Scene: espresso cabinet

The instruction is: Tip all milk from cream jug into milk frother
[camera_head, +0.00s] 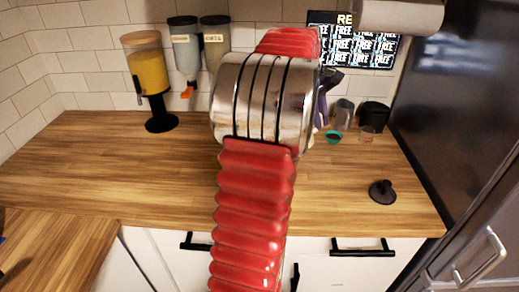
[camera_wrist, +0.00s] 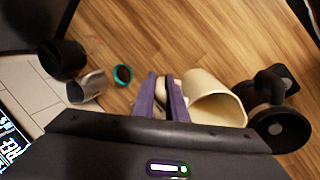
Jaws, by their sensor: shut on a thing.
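My gripper (camera_wrist: 163,80) has purple fingers and is shut on the cream jug (camera_wrist: 215,103), a pale, cream-coloured vessel at its right in the wrist view. The jug looks tilted; I cannot make out milk in it. In the head view my red and steel arm hides the jug, and only a bit of purple finger shows beside the arm. A black cylinder (camera_head: 374,115) and a silver metal pitcher (camera_head: 344,114) stand at the back right of the counter. Both show at the left in the wrist view. I cannot tell which is the milk frother.
A small teal cup (camera_head: 333,137) and a small brownish glass (camera_head: 367,132) stand near the pitcher. A black tamper-like object (camera_head: 382,191) is at the front right. A yellow dispenser (camera_head: 149,75) stands back left. A dark fridge (camera_head: 465,100) bounds the right. The left counter is clear.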

